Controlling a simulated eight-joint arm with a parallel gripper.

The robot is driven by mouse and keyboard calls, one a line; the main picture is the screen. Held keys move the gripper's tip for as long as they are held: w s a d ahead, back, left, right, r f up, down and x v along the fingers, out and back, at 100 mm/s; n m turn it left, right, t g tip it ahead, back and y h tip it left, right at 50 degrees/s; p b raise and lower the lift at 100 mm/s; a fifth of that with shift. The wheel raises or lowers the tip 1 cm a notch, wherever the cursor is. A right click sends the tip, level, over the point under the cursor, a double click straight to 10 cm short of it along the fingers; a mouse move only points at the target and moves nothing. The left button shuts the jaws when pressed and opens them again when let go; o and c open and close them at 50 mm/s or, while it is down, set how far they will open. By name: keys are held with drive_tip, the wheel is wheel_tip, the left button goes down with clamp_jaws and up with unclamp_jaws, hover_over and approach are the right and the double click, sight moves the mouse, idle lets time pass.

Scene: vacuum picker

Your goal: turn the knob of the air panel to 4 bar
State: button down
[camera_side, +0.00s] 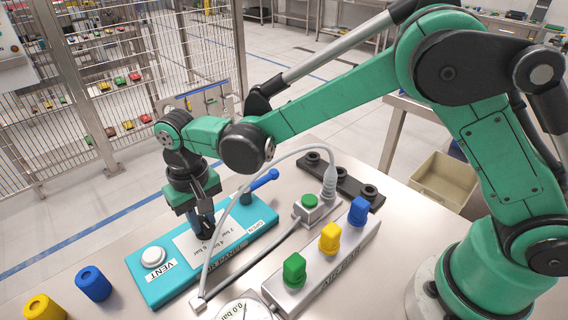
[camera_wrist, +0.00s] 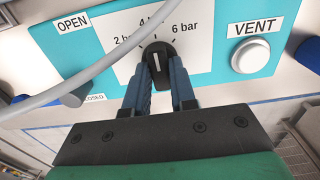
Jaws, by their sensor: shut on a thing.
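The air panel is a turquoise plate (camera_side: 150,287) with a white dial face; it also fills the top of the wrist view (camera_wrist: 85,50). Its black knob (camera_wrist: 157,50) has a white pointer line that points up the picture, roughly at the "4 bar" mark, between "2 bar" and "6 bar". The exact alignment is hard to tell. My gripper (camera_wrist: 160,78) is shut on the knob, one blue finger on each side. In the side view my gripper (camera_side: 203,228) reaches down to the dial and mostly hides the knob.
A white VENT button (camera_side: 153,257) and a blue lever (camera_side: 262,184) by the OPEN label flank the dial. A grey hose (camera_side: 232,203) arches close to my gripper. A gauge (camera_side: 243,309) reads 0.0 bar. A block with coloured plugs (camera_side: 330,262) stands right.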

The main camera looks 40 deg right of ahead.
sight(204, 220)
drive_tip(key=c, duration=0.7)
unclamp_jaws()
drive_tip(key=shift+r, duration=2.8)
drive_tip(key=shift+d+r, duration=0.1)
drive_tip(key=s+d+r+t, duration=0.1)
drive_tip(key=s+d+t, duration=0.1)
drive_tip(key=d, duration=0.4)
drive_tip(key=s+d+r+t, duration=0.2)
drive_tip(key=s+d, duration=0.2)
drive_tip(key=d, duration=0.2)
drive_tip(key=s+d+r+t, duration=0.1)
drive_tip(key=s+d+t, duration=0.2)
drive_tip(key=d, duration=0.3)
drive_tip(key=shift+s+d+r, duration=0.15)
drive_tip(key=shift+s+r, duration=0.15)
drive_tip(key=shift+s, duration=0.25)
